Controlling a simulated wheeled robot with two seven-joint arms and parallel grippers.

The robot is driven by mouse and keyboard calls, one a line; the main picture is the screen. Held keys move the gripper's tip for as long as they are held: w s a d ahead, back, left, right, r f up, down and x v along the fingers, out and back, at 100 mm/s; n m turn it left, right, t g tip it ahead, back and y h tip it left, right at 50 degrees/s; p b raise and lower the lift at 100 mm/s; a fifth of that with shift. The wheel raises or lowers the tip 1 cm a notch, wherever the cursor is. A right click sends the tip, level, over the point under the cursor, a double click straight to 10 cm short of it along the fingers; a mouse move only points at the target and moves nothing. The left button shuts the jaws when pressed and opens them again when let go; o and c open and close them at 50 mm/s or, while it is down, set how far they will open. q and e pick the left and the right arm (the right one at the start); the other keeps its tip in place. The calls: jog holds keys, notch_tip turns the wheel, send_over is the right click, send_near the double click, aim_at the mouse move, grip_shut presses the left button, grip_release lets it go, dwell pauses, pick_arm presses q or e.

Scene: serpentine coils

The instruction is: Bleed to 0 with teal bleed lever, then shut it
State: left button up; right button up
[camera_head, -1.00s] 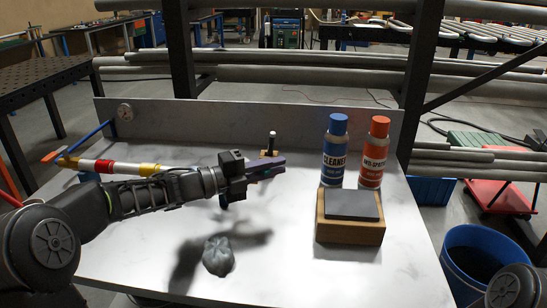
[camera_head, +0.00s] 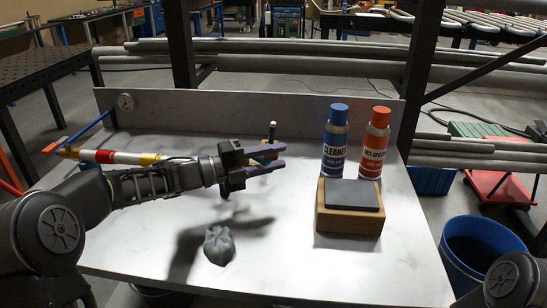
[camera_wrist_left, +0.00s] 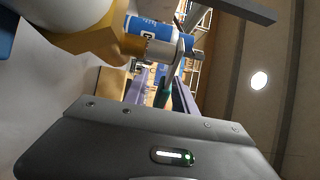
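The teal bleed lever (camera_wrist_left: 172,88) shows in the left wrist view between the two purple fingers of my left gripper. In the head view my left gripper (camera_head: 282,158) is at the right end of the pipe assembly, its fingers spread, with a small teal patch (camera_head: 262,160) between them. I cannot tell whether a finger touches the lever. The pipe (camera_head: 120,157) has red, white and yellow parts and runs mostly behind my left arm. My right gripper is out of view.
A blue cleaner can (camera_head: 335,140) and a red can (camera_head: 374,143) stand right of the gripper, behind a wooden block with a dark top (camera_head: 350,208). A grey crumpled lump (camera_head: 219,245) lies in front. A black-topped post (camera_head: 272,131) stands just behind the fingers.

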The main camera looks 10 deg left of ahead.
aim_at(257, 161)
pick_arm(q)
jog(key=shift+a, duration=0.1)
jog(key=shift+b+v, duration=0.35)
jog(key=shift+v, duration=3.5)
jog(key=shift+c, duration=0.3)
